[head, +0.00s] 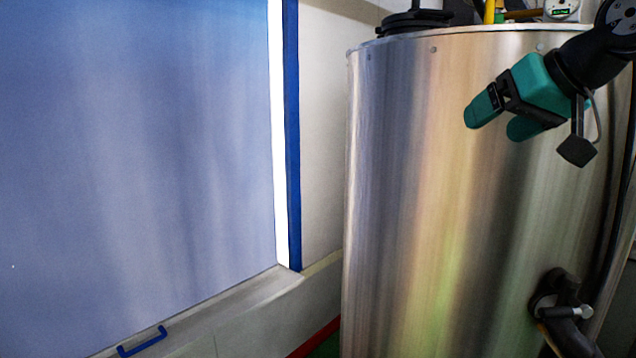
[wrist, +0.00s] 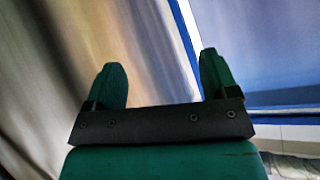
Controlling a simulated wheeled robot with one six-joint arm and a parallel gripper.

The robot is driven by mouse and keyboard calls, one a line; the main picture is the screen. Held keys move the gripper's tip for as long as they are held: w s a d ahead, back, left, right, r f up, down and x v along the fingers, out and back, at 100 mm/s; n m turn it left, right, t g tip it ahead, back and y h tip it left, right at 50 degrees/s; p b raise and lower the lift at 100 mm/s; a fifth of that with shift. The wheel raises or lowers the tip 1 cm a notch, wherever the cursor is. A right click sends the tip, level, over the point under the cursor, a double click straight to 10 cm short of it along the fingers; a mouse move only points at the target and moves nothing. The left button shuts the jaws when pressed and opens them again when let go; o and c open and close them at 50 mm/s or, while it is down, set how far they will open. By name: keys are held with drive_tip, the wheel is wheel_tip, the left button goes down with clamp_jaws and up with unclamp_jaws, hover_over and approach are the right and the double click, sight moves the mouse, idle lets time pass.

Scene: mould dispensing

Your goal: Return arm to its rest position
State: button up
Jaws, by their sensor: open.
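My gripper (head: 494,118) is at the upper right of the head view, in front of a large steel tank (head: 430,190). Its green fingers point left and down. In the wrist view my gripper (wrist: 160,85) has its two green fingers spread apart, with nothing between them. The tank (wrist: 60,60) fills the left of that view and a blue panel (wrist: 265,50) the right.
The large blue panel (head: 130,150) with a white and blue edge stands at the left. A blue handle (head: 142,341) is below it. A valve with a hose (head: 560,310) juts from the tank's lower right. Black fittings (head: 415,22) sit on the tank top.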

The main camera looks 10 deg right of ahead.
drive_tip(key=s+a+f+n+g+y, duration=0.25)
drive_tip(key=s+a+f+g, duration=0.2)
drive_tip(key=a+f, duration=0.55)
drive_tip(key=s+a+f+n+g+b, duration=0.1)
drive_tip(key=s+a+f+n+g, duration=0.1)
drive_tip(key=s+f, duration=0.5)
drive_tip(key=s+a+f+n+g+h+b, duration=0.1)
drive_tip(key=s+a+f+n+g, duration=0.1)
drive_tip(key=s+f, duration=0.6)
drive_tip(key=shift+s+a+g, duration=0.65)
drive_tip(key=shift+s+a, duration=0.2)
drive_tip(key=shift+a, duration=0.2)
drive_tip(key=shift+r+h, duration=0.1)
drive_tip(key=shift+h, duration=0.15)
idle(1.9)
